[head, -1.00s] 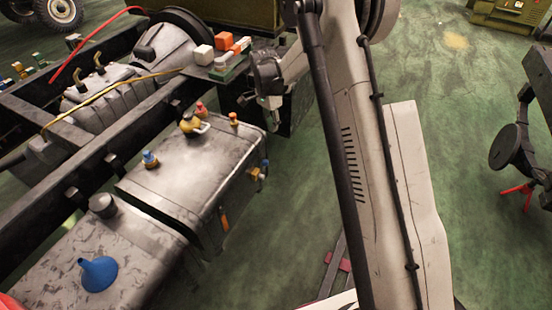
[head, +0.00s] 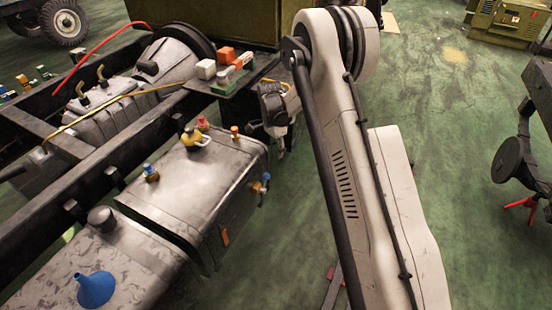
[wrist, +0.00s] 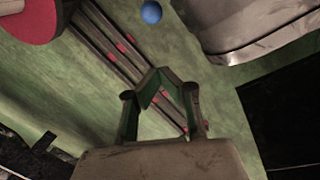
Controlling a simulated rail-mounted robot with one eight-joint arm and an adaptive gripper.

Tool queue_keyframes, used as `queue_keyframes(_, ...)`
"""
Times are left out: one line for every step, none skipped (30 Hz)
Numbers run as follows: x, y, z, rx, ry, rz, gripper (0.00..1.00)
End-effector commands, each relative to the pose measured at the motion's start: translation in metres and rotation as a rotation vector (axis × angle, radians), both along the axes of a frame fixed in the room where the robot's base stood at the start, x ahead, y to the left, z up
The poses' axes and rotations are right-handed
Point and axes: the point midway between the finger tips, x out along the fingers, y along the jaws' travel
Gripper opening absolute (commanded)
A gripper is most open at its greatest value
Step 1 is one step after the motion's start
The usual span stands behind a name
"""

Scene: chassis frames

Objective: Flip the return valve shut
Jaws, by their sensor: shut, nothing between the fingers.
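The grey tank (head: 190,180) hangs beside the dark chassis rail in the head view. Its top carries a yellow fitting with a pale handle (head: 193,138), a red fitting (head: 203,124), an orange-topped one (head: 235,132) and a blue-topped one (head: 150,172). A blue-and-orange fitting (head: 263,183) sits on its right side. I cannot tell which of these is the return valve. My gripper (head: 282,152) hangs just beyond the tank's far right corner, apart from these fittings. In the wrist view my gripper (wrist: 163,76) is shut and empty, with floor behind it.
A ledge with white, orange and green blocks (head: 228,67) stands close to my wrist. A second tank bears a blue funnel (head: 95,289). The wrist view shows dark rails with red marks (wrist: 122,46) and a blue ball-like thing (wrist: 151,12).

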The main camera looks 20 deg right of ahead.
Motion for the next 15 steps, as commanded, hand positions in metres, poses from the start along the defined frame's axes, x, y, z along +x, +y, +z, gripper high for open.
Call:
queue_keyframes(-0.001,-0.001,-0.010,0.000,0.000,0.000,0.00)
queue_keyframes(-0.002,-0.001,-0.016,0.000,0.000,0.000,0.00)
queue_keyframes(-0.004,-0.002,-0.023,0.000,0.000,0.000,0.00)
queue_keyframes(-0.005,-0.002,-0.029,0.000,0.000,0.000,0.00)
queue_keyframes(-0.006,-0.002,-0.034,0.000,0.000,0.000,0.00)
queue_keyframes(-0.007,-0.003,-0.042,0.000,0.000,0.000,0.00)
queue_keyframes(-0.008,-0.003,-0.047,0.000,0.000,0.000,0.00)
queue_keyframes(-0.009,-0.004,-0.053,0.000,0.000,0.000,0.00)
queue_keyframes(-0.011,-0.004,-0.060,0.000,0.000,0.000,0.00)
queue_keyframes(-0.012,-0.005,-0.066,0.000,0.000,0.000,0.00)
queue_keyframes(-0.013,-0.005,-0.071,0.000,0.000,0.000,0.00)
queue_keyframes(-0.014,-0.006,-0.078,0.000,0.000,0.000,0.00)
queue_keyframes(-0.016,-0.006,-0.083,0.000,0.000,0.000,0.00)
queue_keyframes(-0.017,-0.006,-0.087,0.000,0.000,0.001,0.00)
queue_keyframes(-0.018,0.004,-0.080,0.000,0.000,0.003,0.00)
